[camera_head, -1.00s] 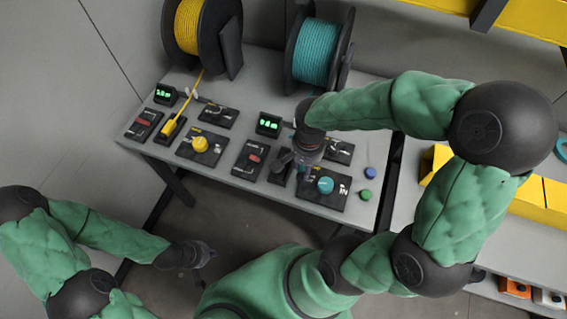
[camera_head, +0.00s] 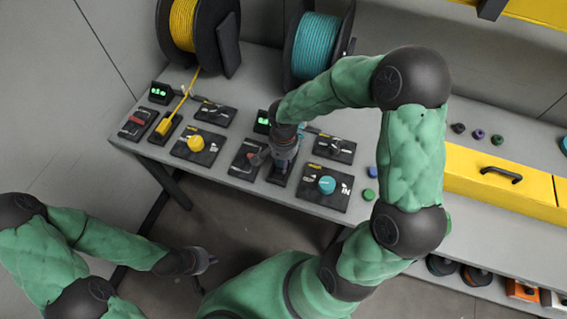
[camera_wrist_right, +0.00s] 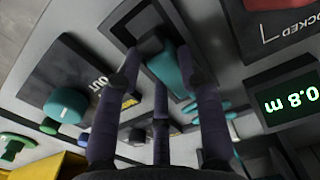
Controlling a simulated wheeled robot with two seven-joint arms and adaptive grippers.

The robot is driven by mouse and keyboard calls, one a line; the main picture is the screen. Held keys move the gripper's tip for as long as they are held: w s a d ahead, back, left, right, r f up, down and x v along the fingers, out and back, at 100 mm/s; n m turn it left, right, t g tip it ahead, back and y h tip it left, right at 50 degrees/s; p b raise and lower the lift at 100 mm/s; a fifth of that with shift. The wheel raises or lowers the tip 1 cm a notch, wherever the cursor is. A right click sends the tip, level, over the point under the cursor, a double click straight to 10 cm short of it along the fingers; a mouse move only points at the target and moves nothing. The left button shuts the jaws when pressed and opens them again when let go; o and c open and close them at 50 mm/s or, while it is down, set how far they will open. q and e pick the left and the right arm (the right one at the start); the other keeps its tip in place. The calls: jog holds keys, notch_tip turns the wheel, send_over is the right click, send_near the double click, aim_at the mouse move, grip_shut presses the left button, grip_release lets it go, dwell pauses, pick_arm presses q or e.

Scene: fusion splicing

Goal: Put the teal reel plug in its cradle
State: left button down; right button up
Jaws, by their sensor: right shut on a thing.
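The teal reel plug (camera_wrist_right: 168,72) shows in the right wrist view between the fingers of my right gripper (camera_wrist_right: 165,78), which is shut on it. The plug lies at the opening of its black cradle (camera_wrist_right: 147,45); I cannot tell whether it is fully seated. In the head view my right gripper (camera_head: 281,163) points down over this cradle and hides the plug. The teal reel (camera_head: 315,45) stands at the back of the table. My left gripper (camera_head: 204,262) hangs empty in front of the table, and its jaws are too small to judge.
The yellow plug (camera_head: 165,127) sits in its own cradle at the left. A teal knob (camera_head: 326,185) is right of my right gripper, and a yellow knob (camera_head: 196,143) is left of it. A display (camera_wrist_right: 285,102) reads 0.8 m. A yellow drawer (camera_head: 500,180) stands right.

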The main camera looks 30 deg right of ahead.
jog(key=shift+f, duration=0.15)
jog(key=shift+f, duration=0.1)
jog(key=shift+f, duration=0.1)
jog(key=o, duration=1.2)
jog(key=shift+o, duration=0.2)
jog(key=shift+r, duration=0.55)
notch_tip(320, 180, up, 11)
jog(key=p, duration=0.4)
jog(key=shift+r, duration=0.2)
